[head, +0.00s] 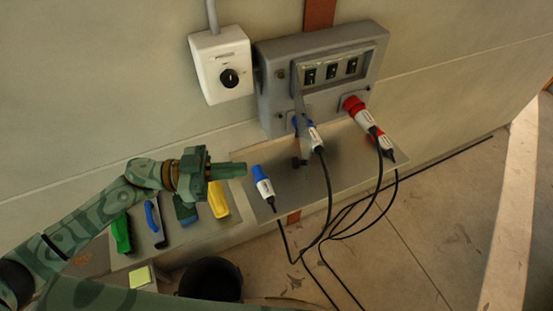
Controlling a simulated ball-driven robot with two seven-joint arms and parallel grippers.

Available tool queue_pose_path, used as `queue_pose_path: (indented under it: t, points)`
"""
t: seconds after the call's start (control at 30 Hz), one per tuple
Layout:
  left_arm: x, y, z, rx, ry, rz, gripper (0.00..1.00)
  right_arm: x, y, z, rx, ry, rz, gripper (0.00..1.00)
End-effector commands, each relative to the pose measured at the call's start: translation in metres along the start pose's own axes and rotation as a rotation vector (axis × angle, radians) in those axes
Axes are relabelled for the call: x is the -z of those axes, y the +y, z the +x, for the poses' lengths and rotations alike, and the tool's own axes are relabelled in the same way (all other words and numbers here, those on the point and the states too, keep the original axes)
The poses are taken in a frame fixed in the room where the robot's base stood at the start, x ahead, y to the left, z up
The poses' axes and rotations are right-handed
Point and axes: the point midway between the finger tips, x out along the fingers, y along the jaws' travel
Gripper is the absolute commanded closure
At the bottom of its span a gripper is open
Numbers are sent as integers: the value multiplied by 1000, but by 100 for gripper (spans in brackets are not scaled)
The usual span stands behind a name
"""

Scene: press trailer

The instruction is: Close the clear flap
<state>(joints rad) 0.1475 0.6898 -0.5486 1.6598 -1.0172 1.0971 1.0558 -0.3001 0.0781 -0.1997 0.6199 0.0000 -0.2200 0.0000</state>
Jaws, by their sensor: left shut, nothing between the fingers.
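A grey socket box (270,95) is mounted on the wall, with a recessed window holding three black switches (330,70). My right gripper is not in view.
Blue plugs (263,187) and red plugs (355,106) with black cables are at the box and metal shelf (350,175). A white switch box (222,65) is on the wall to the left. Hand tools, including a yellow one (217,198), lie left; a black bucket (210,280) stands below.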

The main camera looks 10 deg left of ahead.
Motion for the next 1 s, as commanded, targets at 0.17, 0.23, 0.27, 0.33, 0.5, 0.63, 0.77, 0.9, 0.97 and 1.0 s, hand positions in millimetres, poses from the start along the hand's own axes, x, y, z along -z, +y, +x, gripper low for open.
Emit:
queue_pose_path:
  t: [0.17,0.23,0.27,0.33,0.5,0.63,0.77,0.9,0.97,1.0]
  points:
    - [4,0,40,0,5,0,100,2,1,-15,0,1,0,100]
    - [4,0,53,1,4,0,100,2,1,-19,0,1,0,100]
    - [4,0,59,1,4,0,100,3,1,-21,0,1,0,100]
    - [4,0,69,1,4,0,100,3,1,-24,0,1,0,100]
    - [2,0,85,1,2,1,100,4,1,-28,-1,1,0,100]
    - [0,0,89,1,0,1,100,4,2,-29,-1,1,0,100]
    - [0,0,90,2,0,2,100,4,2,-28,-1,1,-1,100]
    - [0,0,90,2,0,2,100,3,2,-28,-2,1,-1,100]
    - [0,0,90,2,1,2,100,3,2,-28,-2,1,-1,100]
    - [0,-1,90,4,1,2,100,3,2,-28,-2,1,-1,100]
